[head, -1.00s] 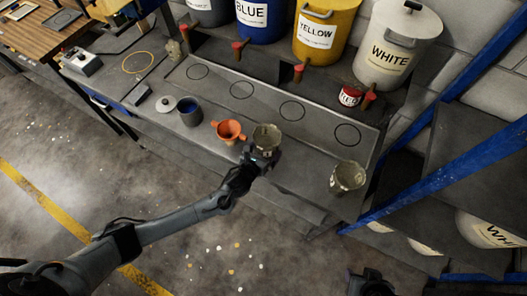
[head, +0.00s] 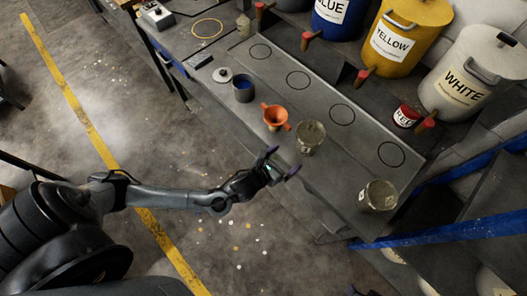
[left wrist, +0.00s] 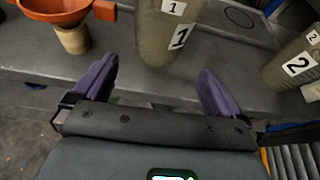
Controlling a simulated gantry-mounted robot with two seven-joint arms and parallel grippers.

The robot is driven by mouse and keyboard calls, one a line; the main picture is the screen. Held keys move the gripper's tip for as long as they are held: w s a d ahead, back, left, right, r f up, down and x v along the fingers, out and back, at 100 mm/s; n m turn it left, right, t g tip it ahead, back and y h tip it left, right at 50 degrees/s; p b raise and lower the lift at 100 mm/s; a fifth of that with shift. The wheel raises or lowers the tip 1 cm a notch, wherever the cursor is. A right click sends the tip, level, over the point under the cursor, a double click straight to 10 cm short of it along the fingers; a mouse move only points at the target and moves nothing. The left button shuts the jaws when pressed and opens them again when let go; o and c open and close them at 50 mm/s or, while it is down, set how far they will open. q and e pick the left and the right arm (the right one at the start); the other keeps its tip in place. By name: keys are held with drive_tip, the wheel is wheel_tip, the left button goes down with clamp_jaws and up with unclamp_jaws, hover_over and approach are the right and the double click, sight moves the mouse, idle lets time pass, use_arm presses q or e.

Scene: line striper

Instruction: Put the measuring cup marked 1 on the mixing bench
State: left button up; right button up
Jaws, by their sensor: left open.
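The measuring cup marked 1 (head: 310,138) is a grey-beige, stained cup. It stands upright on the front strip of the grey bench (head: 262,98), just right of the orange funnel; its label shows in the left wrist view (left wrist: 160,42). My left gripper (head: 282,163) is open and empty in front of the bench edge. Its two purple fingers point toward the cup with a gap between (left wrist: 156,78). A similar cup marked 2 (head: 378,197) stands farther right on the bench, and also shows in the left wrist view (left wrist: 298,66).
The orange funnel (head: 275,115) and a blue pot (head: 243,90) stand left of the cup. Blue, yellow (head: 395,40) and white (head: 468,75) drums with taps line the back. Several black circles mark the bench. A blue frame (head: 440,232) stands at right.

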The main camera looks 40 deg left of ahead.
use_arm(q)
drive_tip(key=s+d+r+n+g, duration=0.25)
drive_tip(key=s+n+g, duration=0.35)
drive_tip(key=n, duration=1)
drive_tip(key=s+a+r+n+g, duration=0.2)
drive_tip(key=s+n, duration=0.4)
drive_tip(key=n, duration=0.3)
drive_tip(key=s+a+r+n+g+y, duration=0.1)
drive_tip(key=s+a+r+n, duration=0.1)
drive_tip(key=s+a+n, duration=0.2)
drive_tip(key=s+n, duration=0.3)
drive_tip(key=n, duration=0.2)
drive_tip(key=shift+n+g, duration=0.4)
wheel_tip(320, 180, up, 15)
drive_tip(key=p, duration=1.5)
